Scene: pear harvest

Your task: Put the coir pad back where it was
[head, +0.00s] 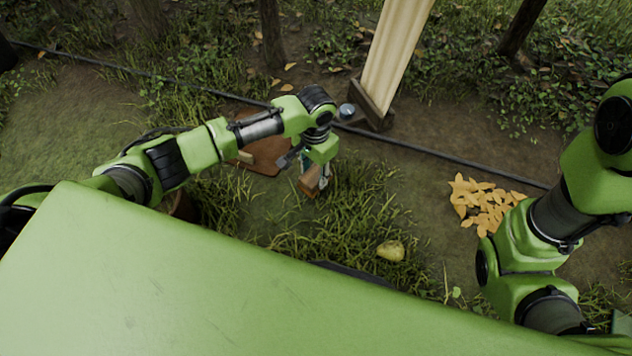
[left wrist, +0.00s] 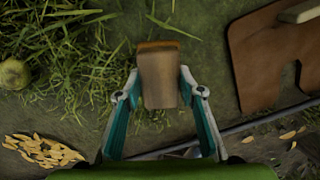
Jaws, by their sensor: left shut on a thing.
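A brown, block-shaped piece (left wrist: 159,78), which looks like the coir pad, has a more orange end face. My left gripper (left wrist: 160,98) is shut on it, with one finger on each side, and holds it over soil and grass. In the head view the left gripper (head: 315,176) points down with the pad (head: 309,181) between its fingers, partly hidden. I cannot tell how high it is above the ground. My right arm stands at the right edge of the head view; its gripper is not seen.
A flat brown sheet (head: 268,157) with a pale bar (head: 245,157) lies beside the left gripper. A yellow-green pear (head: 390,250) lies in the grass. Orange leaves (head: 484,204) are piled at right. A dark hose (head: 430,152) crosses behind, near a pale post (head: 395,55).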

